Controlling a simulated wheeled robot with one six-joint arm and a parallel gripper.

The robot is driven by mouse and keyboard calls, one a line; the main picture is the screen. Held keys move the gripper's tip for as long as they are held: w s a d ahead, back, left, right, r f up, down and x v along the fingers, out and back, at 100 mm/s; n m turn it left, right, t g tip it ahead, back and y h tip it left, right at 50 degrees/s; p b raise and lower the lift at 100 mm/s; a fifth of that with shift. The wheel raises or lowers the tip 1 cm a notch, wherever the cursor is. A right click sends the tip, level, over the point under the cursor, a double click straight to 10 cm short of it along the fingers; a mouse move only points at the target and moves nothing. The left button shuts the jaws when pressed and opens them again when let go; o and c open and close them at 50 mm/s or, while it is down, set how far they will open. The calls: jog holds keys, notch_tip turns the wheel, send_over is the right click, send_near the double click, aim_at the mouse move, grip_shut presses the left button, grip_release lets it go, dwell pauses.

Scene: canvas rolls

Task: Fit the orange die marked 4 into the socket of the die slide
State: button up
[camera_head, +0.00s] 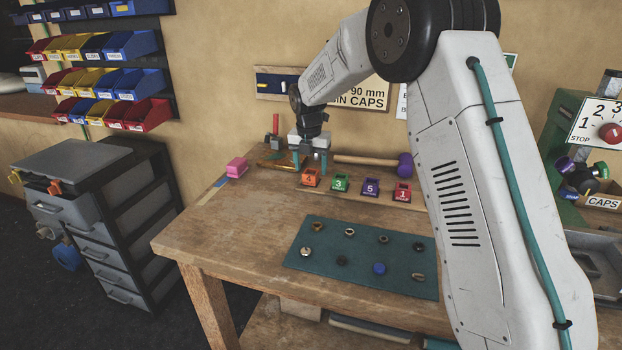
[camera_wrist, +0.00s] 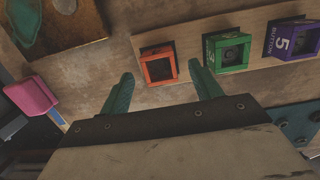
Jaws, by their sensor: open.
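The orange die marked 4 (camera_head: 310,179) stands in a row of coloured dies on the wooden workbench. In the wrist view the orange die (camera_wrist: 158,66) lies between the two teal fingers, with its dark square opening facing the camera. My gripper (camera_head: 309,164) is open, pointing down at the orange die from above; it also shows in the wrist view (camera_wrist: 160,72). Gaps show on both sides of the die, so the fingers are not closed on it. I cannot make out the die slide's socket; my arm covers part of the right side.
Green (camera_head: 340,183), purple (camera_head: 370,187) and red (camera_head: 402,192) dies stand to the right of the orange one. A pink block (camera_head: 237,167) is at the left. A mallet (camera_head: 375,161) lies behind. A teal mat (camera_head: 310,262) holds small round parts. A green machine (camera_head: 570,120) stands right.

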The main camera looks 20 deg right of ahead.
jog(key=shift+w+f, duration=0.1)
jog(key=shift+f, duration=0.85)
jog(key=c, duration=1.2)
jog(key=shift+r, duration=0.1)
jog(key=shift+r, duration=0.15)
